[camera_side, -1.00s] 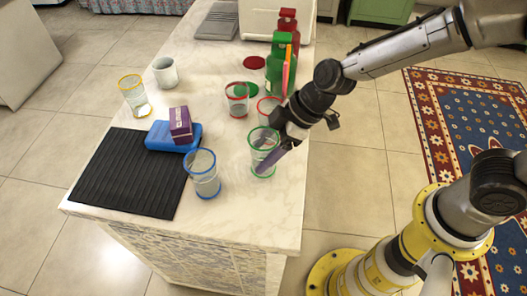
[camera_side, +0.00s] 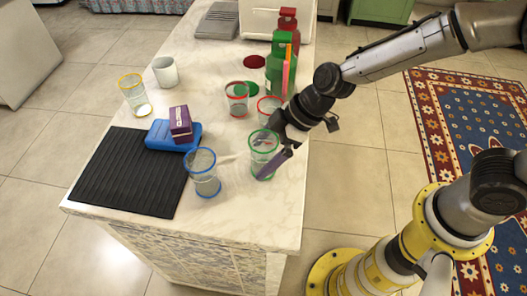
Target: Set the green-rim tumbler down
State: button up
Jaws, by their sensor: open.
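The green-rim tumbler (camera_side: 262,150) stands upright on the pale marble counter (camera_side: 240,205), near its right edge. It is clear glass with a green rim and a green base. My gripper (camera_side: 277,163) is at the tumbler's right side, low near the counter, with its dark finger slanting down beside the glass. The jaws are open. The finger overlaps the tumbler in this view, and I cannot tell whether it touches the glass. The other finger is hard to make out.
A blue-rim tumbler (camera_side: 204,173) stands close on the left. Red-rim tumblers (camera_side: 237,101) (camera_side: 269,108) stand behind. A black ribbed mat (camera_side: 125,175), a blue box (camera_side: 172,137) with a purple box (camera_side: 180,122) on it, a yellow-rim tumbler (camera_side: 134,97) and a white cup (camera_side: 166,72) are left.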

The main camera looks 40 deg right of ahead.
jog(key=s+d+r+m+t+h, duration=0.1)
jog(key=s+d+r+m, duration=0.1)
jog(key=s+d+r, duration=0.45)
jog(key=s+d+r+m+h, duration=0.1)
jog(key=s+d+r+m, duration=0.2)
jog(key=d+r, duration=0.6)
jog(key=s+d+r+m+t+h, duration=0.1)
jog(key=s+d+r+m+h, duration=0.1)
jog(key=s+d+m, duration=0.4)
jog(key=s+d+h, duration=0.1)
jog(key=s+d, duration=0.2)
jog(key=shift+m+h, duration=0.4)
dwell(0.4)
